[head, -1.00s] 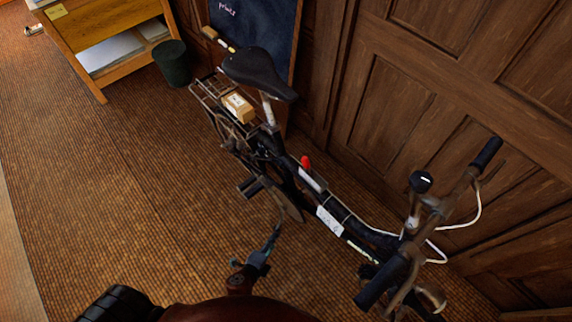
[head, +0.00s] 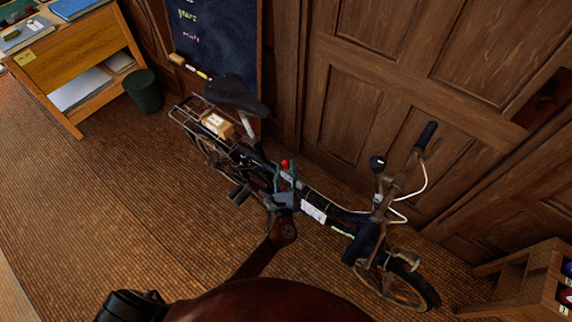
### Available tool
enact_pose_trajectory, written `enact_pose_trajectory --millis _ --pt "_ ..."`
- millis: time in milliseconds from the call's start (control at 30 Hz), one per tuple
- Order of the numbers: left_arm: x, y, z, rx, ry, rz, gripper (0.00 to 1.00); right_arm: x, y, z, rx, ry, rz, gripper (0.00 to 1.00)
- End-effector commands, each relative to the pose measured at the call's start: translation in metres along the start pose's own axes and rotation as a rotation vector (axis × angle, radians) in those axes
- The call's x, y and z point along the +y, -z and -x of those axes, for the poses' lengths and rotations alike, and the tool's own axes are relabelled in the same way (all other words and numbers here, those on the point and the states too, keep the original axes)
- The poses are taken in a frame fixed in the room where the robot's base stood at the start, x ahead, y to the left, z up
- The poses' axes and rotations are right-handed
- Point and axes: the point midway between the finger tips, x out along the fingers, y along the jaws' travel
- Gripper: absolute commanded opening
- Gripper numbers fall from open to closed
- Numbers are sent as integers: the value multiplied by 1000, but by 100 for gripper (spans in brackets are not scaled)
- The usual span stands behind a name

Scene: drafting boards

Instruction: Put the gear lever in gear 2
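A bicycle leans along the wooden panelled wall. The gear lever (head: 285,163) shows as a small red knob above the bicycle's dark frame tube, behind the saddle-to-handlebar middle. My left gripper (head: 285,175) is at the lever, with its two grey-blue fingers apart, one on each side just below the red knob. I cannot tell whether they touch it. The lever's stem and any gear marks beside it are hidden by the fingers. A white label (head: 313,211) is on the frame tube to the right of the gripper. My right gripper is not in view.
The saddle (head: 236,94) and a rear rack with a small box (head: 217,125) lie to the left; the handlebar grip (head: 426,136) is at right. A chalkboard (head: 215,45), bin (head: 143,92), desk (head: 85,50) and shelf (head: 530,285) stand around. The floor at left is clear.

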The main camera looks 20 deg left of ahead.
Motion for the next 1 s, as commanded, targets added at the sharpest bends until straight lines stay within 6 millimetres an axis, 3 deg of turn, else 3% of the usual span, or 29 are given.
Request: enact_pose_trajectory --millis 200,500,1000 --pt "0 0 -19 1 -1 1 34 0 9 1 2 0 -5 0" --pt "0 0 -20 1 0 2 34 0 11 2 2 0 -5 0" --pt "0 0 -20 1 0 2 0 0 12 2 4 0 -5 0"
